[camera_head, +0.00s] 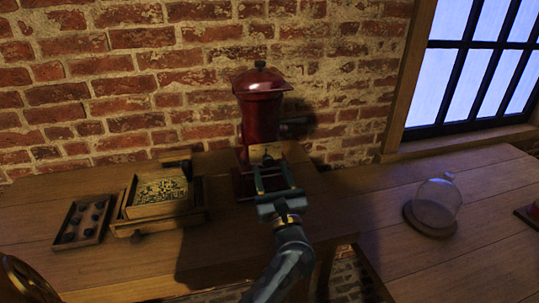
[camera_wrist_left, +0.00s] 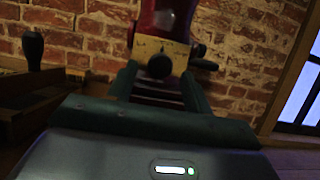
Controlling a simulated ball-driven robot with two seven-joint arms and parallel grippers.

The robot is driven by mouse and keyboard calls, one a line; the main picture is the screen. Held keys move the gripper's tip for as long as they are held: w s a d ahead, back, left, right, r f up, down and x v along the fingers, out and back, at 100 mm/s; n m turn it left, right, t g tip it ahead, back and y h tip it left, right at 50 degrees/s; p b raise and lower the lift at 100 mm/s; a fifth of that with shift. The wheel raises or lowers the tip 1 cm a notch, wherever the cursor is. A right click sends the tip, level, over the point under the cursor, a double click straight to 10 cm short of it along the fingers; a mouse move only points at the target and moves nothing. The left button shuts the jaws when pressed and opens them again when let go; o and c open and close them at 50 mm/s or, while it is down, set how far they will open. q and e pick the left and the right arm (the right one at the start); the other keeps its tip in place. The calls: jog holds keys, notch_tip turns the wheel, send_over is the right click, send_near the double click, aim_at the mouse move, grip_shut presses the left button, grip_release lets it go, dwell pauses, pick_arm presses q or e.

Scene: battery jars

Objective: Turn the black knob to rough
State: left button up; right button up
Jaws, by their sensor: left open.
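A dark red grinder (camera_head: 259,112) with a domed lid stands on the table against the brick wall. Its pale dial plate (camera_head: 266,151) faces me, and it also shows in the left wrist view (camera_wrist_left: 172,50). The round black knob (camera_wrist_left: 159,66) sits at the lower middle of this plate. The plate's markings are too small to read. My left gripper (camera_head: 269,172) is open in front of the grinder. In the left wrist view its fingers lie left and right of the knob, with a gap on each side. Whether the fingertips reach the knob's depth is unclear. My right gripper is out of view.
A wooden box mill (camera_head: 128,228) with a patterned top and upright dark handle stands left of the grinder. A small tray (camera_head: 102,207) holds several dark round things. A glass dome (camera_head: 436,203) stands at right. Table (camera_head: 345,205) between grinder and dome is clear.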

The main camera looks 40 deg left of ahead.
pick_arm(q)
jog(key=shift+w+a+r, duration=0.2)
jog(key=shift+w+a, duration=0.15)
jog(key=shift+a, duration=0.05)
jog(key=c, duration=0.9)
jog(key=shift+c, duration=0.2)
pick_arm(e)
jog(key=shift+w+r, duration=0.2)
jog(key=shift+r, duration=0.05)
pick_arm(q)
jog(key=shift+r, duration=0.1)
